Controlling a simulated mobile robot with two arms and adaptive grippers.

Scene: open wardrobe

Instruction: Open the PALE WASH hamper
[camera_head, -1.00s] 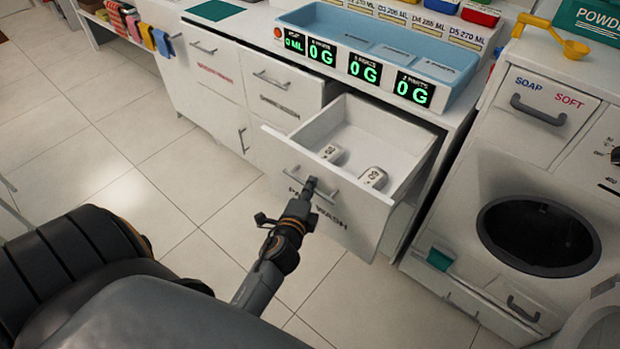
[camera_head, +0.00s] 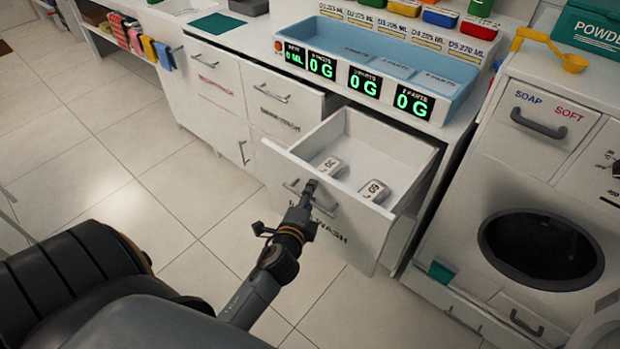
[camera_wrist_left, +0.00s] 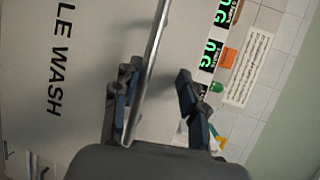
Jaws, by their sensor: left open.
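The PALE WASH hamper (camera_head: 365,232) is a white drawer in the counter front, standing well out with its inside showing. Two small white blocks, one marked 30 (camera_head: 330,167) and one marked 60 (camera_head: 374,191), lie in it. Its grey bar handle (camera_head: 325,207) is on the front, above the partly hidden label. My left gripper (camera_head: 309,188) is at this handle. In the left wrist view, the handle bar (camera_wrist_left: 149,72) runs between the spread fingers of my left gripper (camera_wrist_left: 158,95), close to the left finger. My right gripper is not in view.
A washing machine (camera_head: 470,180) stands right of the drawer. A blue tray (camera_head: 450,93) and green number displays (camera_head: 413,101) are on the counter above. Tiled floor (camera_head: 130,200) lies clear in front.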

